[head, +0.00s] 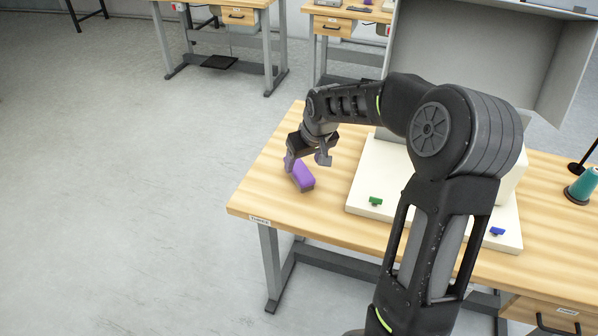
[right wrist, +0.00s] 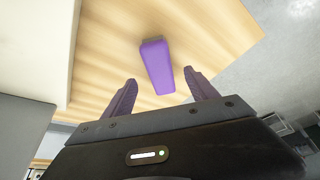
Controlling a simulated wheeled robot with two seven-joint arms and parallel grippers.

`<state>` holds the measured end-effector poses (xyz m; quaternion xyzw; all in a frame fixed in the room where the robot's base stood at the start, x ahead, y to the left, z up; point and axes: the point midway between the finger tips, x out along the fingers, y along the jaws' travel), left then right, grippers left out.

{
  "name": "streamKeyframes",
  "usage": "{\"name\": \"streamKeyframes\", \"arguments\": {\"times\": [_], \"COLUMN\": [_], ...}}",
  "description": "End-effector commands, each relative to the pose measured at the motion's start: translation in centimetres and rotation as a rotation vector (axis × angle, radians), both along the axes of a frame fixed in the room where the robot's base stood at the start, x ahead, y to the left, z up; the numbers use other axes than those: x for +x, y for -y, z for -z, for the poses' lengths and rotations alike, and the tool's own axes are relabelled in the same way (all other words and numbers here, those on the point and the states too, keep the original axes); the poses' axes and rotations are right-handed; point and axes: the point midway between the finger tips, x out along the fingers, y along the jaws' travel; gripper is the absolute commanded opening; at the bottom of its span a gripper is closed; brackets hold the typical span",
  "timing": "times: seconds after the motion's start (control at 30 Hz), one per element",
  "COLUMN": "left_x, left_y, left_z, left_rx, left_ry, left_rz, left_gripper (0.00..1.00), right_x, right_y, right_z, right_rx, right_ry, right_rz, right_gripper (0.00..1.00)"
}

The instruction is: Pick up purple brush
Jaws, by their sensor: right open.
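The purple brush (head: 301,177) lies on the wooden table near its left end. Its dark underside shows along its lower edge. My right gripper (head: 306,160) is over the brush's far end in the head view. In the right wrist view the brush (right wrist: 157,66) lies ahead, with its near end between the two open fingers (right wrist: 163,92). The fingers look apart from the brush, and nothing is held. How high the fingertips are above the table is hard to tell. My left gripper is not in view.
A cream base plate (head: 365,190) of the machine stands right of the brush, with a green part (head: 375,201) and a blue part (head: 497,231) on it. A teal spool (head: 583,187) stands at the far right. The table's left end (head: 262,200) is clear.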

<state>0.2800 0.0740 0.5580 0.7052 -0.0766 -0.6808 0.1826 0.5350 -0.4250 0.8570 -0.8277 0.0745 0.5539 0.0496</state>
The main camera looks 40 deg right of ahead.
Motion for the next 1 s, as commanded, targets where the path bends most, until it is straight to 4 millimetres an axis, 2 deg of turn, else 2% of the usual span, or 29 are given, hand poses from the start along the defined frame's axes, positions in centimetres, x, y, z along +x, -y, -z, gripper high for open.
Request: {"name": "streamKeyframes", "arguments": {"times": [0.1, 0.43, 0.77, 1.0], "left_x": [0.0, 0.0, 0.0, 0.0], "left_y": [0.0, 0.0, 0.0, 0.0], "left_z": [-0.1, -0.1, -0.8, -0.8], "left_rx": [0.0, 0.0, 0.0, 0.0], "left_ry": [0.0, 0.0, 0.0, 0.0], "left_rz": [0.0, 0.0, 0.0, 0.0], "left_gripper": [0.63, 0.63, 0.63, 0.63], "right_x": [0.3, 0.5, 2.4, 2.7], "right_y": [0.1, 0.1, 0.5, 0.6], "right_z": [0.7, 1.0, 4.8, 5.4], "right_rx": [0.0, 0.0, 0.001, 0.0], "right_ry": [0.001, 0.0, -0.001, 0.002], "right_rz": [0.0, 0.0, 0.001, 0.0], "right_gripper": [0.67, 0.67, 0.67, 0.67]}}
